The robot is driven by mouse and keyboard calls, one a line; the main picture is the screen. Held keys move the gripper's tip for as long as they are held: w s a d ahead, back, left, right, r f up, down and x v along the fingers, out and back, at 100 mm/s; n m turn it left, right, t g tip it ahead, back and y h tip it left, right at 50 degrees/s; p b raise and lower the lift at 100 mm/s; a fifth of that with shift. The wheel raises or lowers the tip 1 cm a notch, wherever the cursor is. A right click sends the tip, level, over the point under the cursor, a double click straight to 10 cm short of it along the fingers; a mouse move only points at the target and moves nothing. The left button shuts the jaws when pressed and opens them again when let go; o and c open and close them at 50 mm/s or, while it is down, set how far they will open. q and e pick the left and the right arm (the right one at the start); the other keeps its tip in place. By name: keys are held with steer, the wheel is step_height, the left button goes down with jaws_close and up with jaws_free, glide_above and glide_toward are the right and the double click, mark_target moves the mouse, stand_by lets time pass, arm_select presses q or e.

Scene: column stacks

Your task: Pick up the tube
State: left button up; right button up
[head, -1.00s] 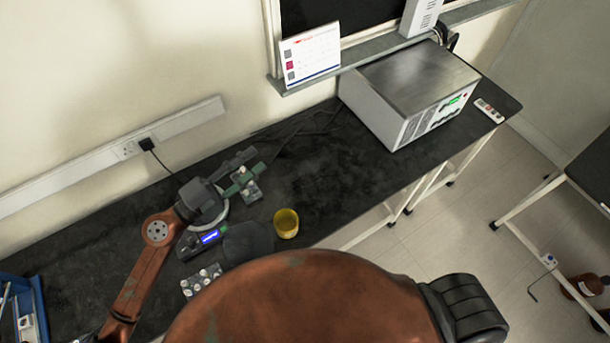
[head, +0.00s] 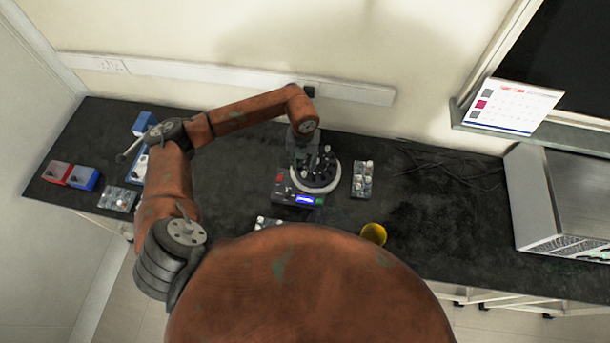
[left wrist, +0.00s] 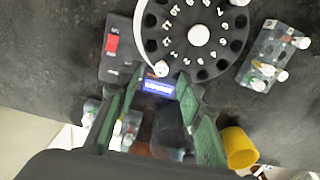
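A small centrifuge (head: 282,187) with a red switch and a lit blue display stands on the black bench. Its dark rotor (left wrist: 211,15) has numbered slots around a white hub. One pale-capped tube (left wrist: 161,68) shows at the rotor's near edge in the left wrist view. My left gripper (left wrist: 154,88) points at this edge, its green fingers apart with nothing seen between them. In the head view the left gripper (head: 310,165) hangs over the rotor and partly hides it. Which tube the task means, I cannot tell. My right gripper is not in view.
A rack of capped tubes (head: 363,180) stands right of the centrifuge and another (head: 268,222) in front. A yellow cup (head: 373,234) stands front right. Red (head: 59,171) and blue (head: 84,178) boxes lie far left. A large metal-topped device (head: 530,205) stands far right.

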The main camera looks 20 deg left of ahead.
mark_target(304, 173)
arm_select(q)
steer(key=f, duration=0.2)
steer(key=f+p, duration=0.1)
steer(key=f, duration=0.2)
steer(key=shift+s+d, duration=0.15)
steer(key=shift+d, duration=0.05)
steer(key=shift+c, duration=0.6)
steer(key=c, duration=0.7)
